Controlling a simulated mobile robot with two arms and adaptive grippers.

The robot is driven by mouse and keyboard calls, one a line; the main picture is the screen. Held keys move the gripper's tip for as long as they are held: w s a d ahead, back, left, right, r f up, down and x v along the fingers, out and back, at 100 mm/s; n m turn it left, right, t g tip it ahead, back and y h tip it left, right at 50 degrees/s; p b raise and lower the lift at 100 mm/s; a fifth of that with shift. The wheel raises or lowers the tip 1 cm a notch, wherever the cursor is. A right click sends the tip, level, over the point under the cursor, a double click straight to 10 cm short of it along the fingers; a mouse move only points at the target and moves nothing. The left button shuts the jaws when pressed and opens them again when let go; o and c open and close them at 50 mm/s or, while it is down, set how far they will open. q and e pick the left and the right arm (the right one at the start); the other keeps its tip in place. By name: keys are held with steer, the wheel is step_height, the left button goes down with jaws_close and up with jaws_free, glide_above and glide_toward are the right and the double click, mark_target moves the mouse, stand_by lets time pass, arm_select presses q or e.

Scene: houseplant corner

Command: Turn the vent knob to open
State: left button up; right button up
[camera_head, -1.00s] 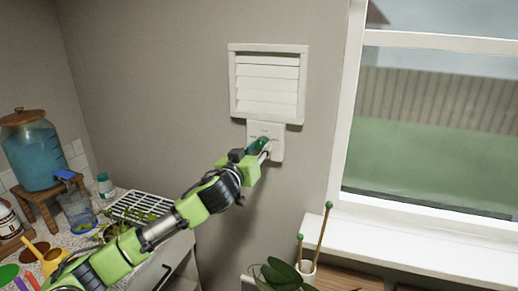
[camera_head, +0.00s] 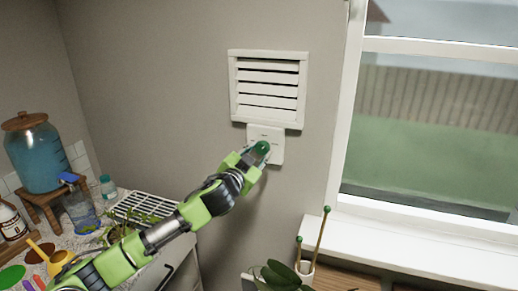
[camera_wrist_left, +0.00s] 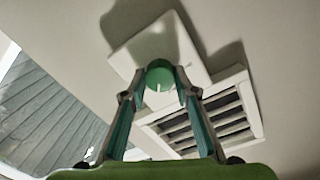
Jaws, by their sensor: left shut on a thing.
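The green vent knob (camera_head: 262,147) sits on a white square plate (camera_head: 277,133) on the wall, just below the white louvred vent (camera_head: 268,72). The vent's slats stand tilted with dark gaps between them. My left gripper (camera_head: 257,152) is at the plate, shut on the knob. In the left wrist view the two fingertips are on either side of the round green knob (camera_wrist_left: 160,74), which shows a pale mark on its face. The plate (camera_wrist_left: 150,45) and the vent (camera_wrist_left: 205,118) also show there. My right gripper is not in view.
A window (camera_head: 435,130) with a white sill (camera_head: 420,240) is at the right. A blue-filled dispenser (camera_head: 38,155) and a counter with several items are at the left.

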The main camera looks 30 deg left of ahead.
arm_select(q)
steer(key=m+p, duration=0.1)
steer(key=m, duration=0.3)
steer(key=shift+r+p, duration=0.15)
steer(key=shift+p, duration=0.25)
steer(key=shift+m+y+p, duration=0.3)
steer(key=shift+m+p, duration=0.1)
steer(key=shift+m, duration=0.8)
steer(key=o, duration=1.1)
steer(key=v, duration=1.2)
